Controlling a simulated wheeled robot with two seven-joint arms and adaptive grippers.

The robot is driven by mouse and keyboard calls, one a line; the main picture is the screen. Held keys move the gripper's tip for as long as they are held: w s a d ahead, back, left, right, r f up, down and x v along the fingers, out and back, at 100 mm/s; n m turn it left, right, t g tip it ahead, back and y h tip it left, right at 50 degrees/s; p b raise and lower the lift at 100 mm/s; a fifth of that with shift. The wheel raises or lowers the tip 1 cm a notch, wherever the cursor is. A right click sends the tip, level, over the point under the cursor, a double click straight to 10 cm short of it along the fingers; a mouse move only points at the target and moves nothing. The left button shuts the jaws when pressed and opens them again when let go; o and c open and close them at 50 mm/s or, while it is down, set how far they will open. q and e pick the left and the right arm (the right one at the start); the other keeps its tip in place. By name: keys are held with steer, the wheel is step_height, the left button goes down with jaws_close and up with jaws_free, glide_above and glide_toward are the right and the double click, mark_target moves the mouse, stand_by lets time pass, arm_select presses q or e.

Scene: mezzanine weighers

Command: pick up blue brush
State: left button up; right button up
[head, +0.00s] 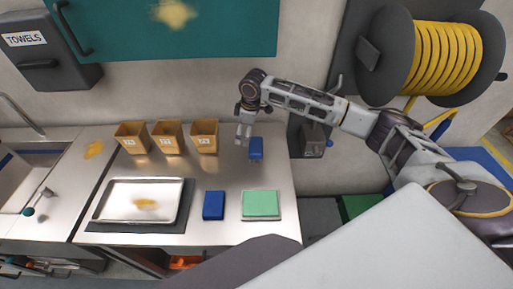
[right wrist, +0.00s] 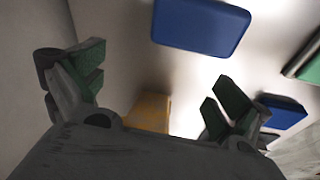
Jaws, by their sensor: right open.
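A small blue block-like brush (head: 256,148) is on the steel counter near its right back edge. In the right wrist view, a blue slab-shaped top (right wrist: 200,25) near the upper edge appears to be this brush. My right gripper (head: 243,130) is close to the brush, at its upper left, with its fingers pointing down. The fingers (right wrist: 150,90) are spread and empty, and the brush lies outside them. My left gripper is not in view.
Tan labelled bins (head: 168,138) stand left of my right gripper. A flat blue block (head: 213,205), a green pad (head: 261,204) and a metal tray (head: 110,203) lie nearer on the counter. The wall is close behind; a yellow hose reel (head: 440,58) hangs at right.

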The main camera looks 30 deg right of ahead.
mark_target(256, 144)
steer(key=shift+s+d+f+g, duration=0.1)
steer(key=shift+s+d+g, duration=0.15)
steer(key=shift+s, duration=0.35)
steer(key=shift+s+d+f+g, duration=0.15)
steer(key=shift+s+g, duration=0.2)
steer(key=shift+s, duration=0.2)
steer(key=shift+s+d+n+g+h, duration=0.5)
steer(key=shift+s+d+n, duration=0.15)
steer(key=shift+s, duration=0.3)
steer(key=shift+f, duration=1.15)
steer(key=shift+f, duration=0.1)
steer(key=shift+d+f+p, duration=0.2)
steer(key=shift+f+p, duration=0.5)
steer(key=shift+f, duration=1.8)
